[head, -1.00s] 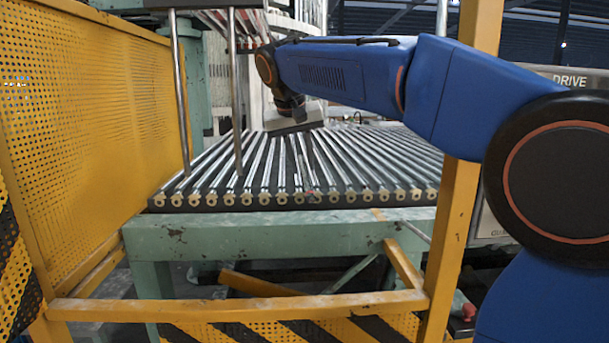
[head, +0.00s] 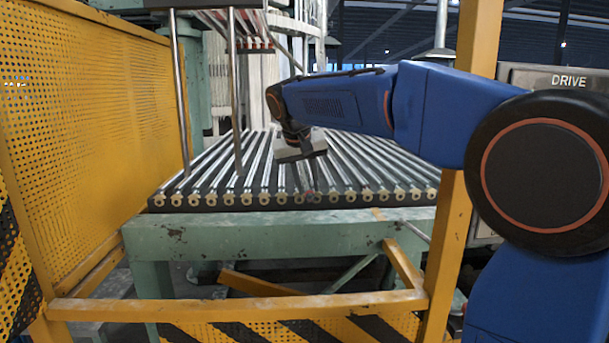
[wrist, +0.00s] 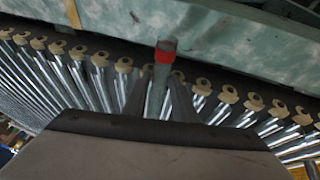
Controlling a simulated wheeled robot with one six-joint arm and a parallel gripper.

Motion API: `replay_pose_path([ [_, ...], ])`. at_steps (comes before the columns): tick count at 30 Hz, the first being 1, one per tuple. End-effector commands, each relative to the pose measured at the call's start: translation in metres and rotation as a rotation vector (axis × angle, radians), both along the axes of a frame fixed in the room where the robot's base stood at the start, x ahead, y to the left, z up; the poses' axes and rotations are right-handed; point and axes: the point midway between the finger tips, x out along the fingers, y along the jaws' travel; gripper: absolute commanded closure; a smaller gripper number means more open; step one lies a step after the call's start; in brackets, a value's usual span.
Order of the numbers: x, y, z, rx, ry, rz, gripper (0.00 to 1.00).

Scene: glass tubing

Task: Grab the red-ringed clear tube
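The clear tube with a red ring (wrist: 165,52) shows in the wrist view, with its ringed end toward the green beam. It lies in line with the rollers, and its far part is hidden behind my gripper's body. My gripper (wrist: 158,92) has one dark finger on each side of the tube. The fingers look open and very close to it; I cannot make out whether either touches. In the head view my gripper (head: 306,180) is low over the middle of the roller bed, and the tube is too small to make out clearly there.
The roller bed (head: 376,181) of metal rollers with tan end pieces rests on a green frame (head: 230,228). Two upright metal rods (head: 234,100) stand at its left.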

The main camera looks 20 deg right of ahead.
Motion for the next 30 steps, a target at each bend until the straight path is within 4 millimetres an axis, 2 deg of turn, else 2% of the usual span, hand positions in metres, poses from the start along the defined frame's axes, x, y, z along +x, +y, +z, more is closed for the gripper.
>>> replay_pose_path([
  [2, 0.000, 0.000, 0.000, 0.000, 0.000, 0.000, 0.75],
  [5, 0.000, 0.000, 0.000, 0.000, 0.000, 0.000, 0.97],
  [6, 0.000, 0.000, 0.000, 0.000, 0.000, 0.000, 1.00],
  [19, -0.001, -0.001, 0.003, 0.000, 0.000, 0.000, 1.00],
  [30, -0.003, -0.009, 0.021, 0.000, -0.001, -0.001, 1.00],
])
